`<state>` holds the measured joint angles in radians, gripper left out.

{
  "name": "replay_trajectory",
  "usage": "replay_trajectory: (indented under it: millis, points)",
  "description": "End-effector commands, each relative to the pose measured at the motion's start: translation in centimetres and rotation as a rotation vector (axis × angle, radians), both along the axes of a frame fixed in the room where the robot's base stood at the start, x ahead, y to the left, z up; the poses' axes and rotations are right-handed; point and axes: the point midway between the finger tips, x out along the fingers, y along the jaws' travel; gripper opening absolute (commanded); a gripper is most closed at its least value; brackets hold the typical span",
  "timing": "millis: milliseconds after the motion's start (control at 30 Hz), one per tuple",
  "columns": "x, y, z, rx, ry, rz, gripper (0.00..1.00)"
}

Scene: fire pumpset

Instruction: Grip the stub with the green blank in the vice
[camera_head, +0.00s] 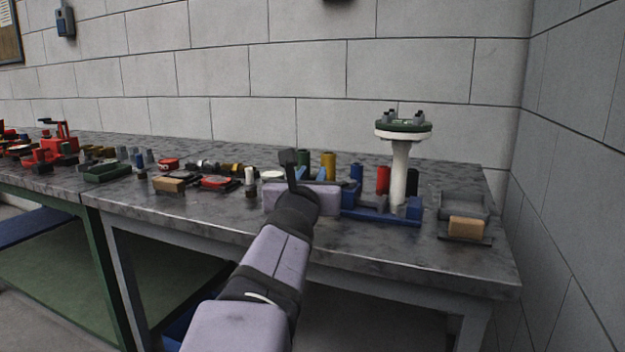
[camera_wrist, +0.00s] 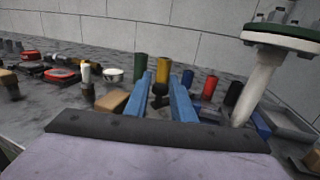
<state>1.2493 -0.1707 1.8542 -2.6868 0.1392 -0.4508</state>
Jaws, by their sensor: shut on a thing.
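The white stub (camera_head: 400,170) stands upright with the green blank (camera_head: 403,126) bolted on its top flange. Its lower end is at the blue vice (camera_head: 370,214) on the right part of the bench; I cannot tell whether the jaws touch it. The stub also shows at the right in the wrist view (camera_wrist: 258,85). My gripper (camera_wrist: 160,92) is left of the stub, its two blue fingers around a small dark piece (camera_wrist: 159,97). This may be the vice's handle, but its shape is mostly hidden. My gripper and wrist hide the vice's left end in the head view.
Green (camera_head: 303,160), yellow (camera_head: 328,165), blue and red (camera_head: 383,180) cylinders stand behind the vice. A grey tray with a tan block (camera_head: 466,227) lies right of it. Several fittings crowd the bench to the left. A block wall closes off the back and right.

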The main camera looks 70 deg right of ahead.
Motion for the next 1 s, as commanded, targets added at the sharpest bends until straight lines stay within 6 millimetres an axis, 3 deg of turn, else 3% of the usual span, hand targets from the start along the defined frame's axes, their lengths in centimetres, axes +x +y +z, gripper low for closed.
replay_trajectory:
  millis: [233, 400, 567, 767, 1000]
  points:
    - [1.2, 0.5, 3.3, 0.003, 0.001, 0.027, 0.00]
    - [6.6, 1.7, 6.6, 0.028, 0.011, 0.127, 0.00]
    - [12.8, 2.9, 7.8, 0.085, 0.038, 0.235, 0.00]
    - [20.3, 5.8, 6.7, 0.190, 0.102, 0.371, 0.00]
    - [27.3, 11.9, 2.0, 0.390, 0.167, 0.501, 0.00]
